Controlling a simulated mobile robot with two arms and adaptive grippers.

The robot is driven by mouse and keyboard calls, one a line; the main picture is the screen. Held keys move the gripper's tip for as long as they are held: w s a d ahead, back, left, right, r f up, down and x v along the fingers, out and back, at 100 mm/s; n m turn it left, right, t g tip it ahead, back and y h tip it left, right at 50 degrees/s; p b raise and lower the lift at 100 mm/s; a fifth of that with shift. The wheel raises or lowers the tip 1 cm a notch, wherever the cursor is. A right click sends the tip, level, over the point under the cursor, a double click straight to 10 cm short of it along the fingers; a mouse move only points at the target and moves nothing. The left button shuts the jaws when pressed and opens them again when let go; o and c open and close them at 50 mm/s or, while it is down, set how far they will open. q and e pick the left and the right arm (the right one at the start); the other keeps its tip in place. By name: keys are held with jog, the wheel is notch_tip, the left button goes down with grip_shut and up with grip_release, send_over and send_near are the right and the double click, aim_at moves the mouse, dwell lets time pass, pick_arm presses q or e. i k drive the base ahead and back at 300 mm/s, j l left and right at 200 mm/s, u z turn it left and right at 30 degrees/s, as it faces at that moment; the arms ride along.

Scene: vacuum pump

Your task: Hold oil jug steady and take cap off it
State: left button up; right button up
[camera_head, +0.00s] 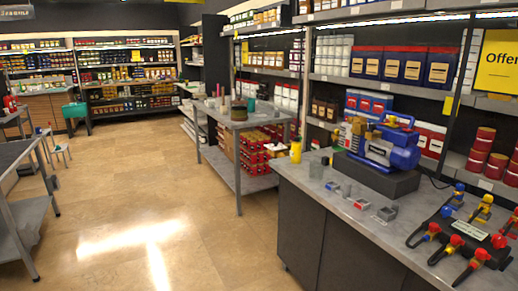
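A small yellow bottle (296,151) with a dark top stands upright at the far left corner of the grey counter (345,222). It is the likeliest oil jug, but it is too small for me to be sure, and its cap is not clear. A blue vacuum pump (403,157) with yellow and brass-coloured parts sits on a dark block (376,178) on the same counter, right of the bottle. Neither of my grippers shows in the head view.
Stocked shelves stand behind. A metal table (240,122) stands beyond the counter. The tiled floor (140,215) at left is open.

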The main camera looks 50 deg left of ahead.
aim_at(296, 152)
jog(key=u, duration=1.35)
jog(key=i+z, duration=0.3)
jog(key=j+z, duration=0.15)
jog(key=z, duration=0.2)
jog(key=i+j+z, duration=0.15)
jog(key=i+j, duration=0.35)
jog(key=i+j+z, duration=0.15)
jog(key=i+j, duration=0.3)
jog(key=i+j+z, duration=0.2)
jog(key=i+j, duration=0.25)
jog(key=j, duration=0.25)
